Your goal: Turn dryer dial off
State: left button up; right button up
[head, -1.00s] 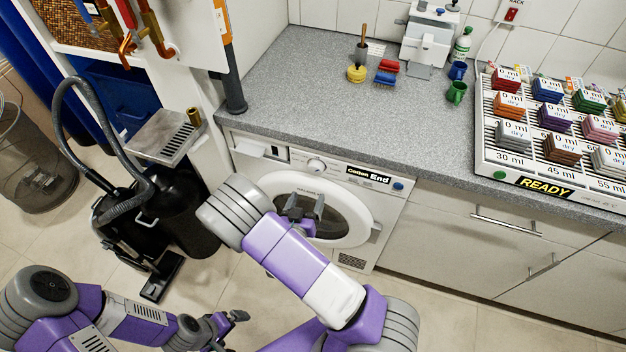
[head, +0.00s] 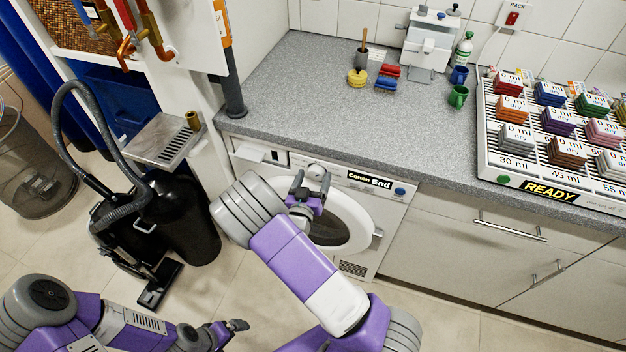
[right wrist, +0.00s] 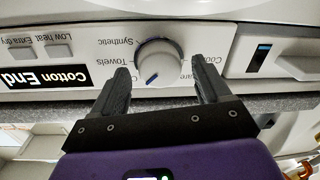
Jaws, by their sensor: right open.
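The dryer (head: 392,215) is a white front-loader under the counter, its display reading "Cotton End". Its round white dial (right wrist: 160,60) fills the middle of the right wrist view, with "Towels", "Synthetic" and other labels upside down around it. A blue mark on the dial points down and slightly left there. My right gripper (right wrist: 161,82) is open, its two dark fingers either side of the dial, with gaps visible. In the head view the right gripper (head: 311,183) is at the dryer's panel, beside the dial (head: 317,171). My left gripper (head: 238,326) is low, away from the dryer; its opening is unclear.
The counter (head: 310,110) above holds brushes, cups and a white device (head: 430,42). A rack of labelled blocks (head: 484,150) stands at the right, its sign reading "READY". A black vacuum cleaner (head: 170,215) stands left of the dryer. Bare floor lies in front.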

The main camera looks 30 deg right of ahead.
jog(key=c, duration=1)
jog(key=shift+c, duration=0.2)
jog(key=n+p, duration=0.2)
jog(key=n, duration=0.1)
jog(key=shift+a+n+p, duration=0.1)
jog(key=shift+n+p, duration=0.25)
jog(key=shift+n, duration=0.05)
jog(key=n+p, duration=0.2)
jog(key=n, duration=0.2)
jog(key=shift+n+g, duration=0.3)
jog(key=shift+g, duration=0.1)
jog(key=shift+f, duration=0.1)
jog(key=o, duration=1)
jog(key=shift+o, duration=0.2)
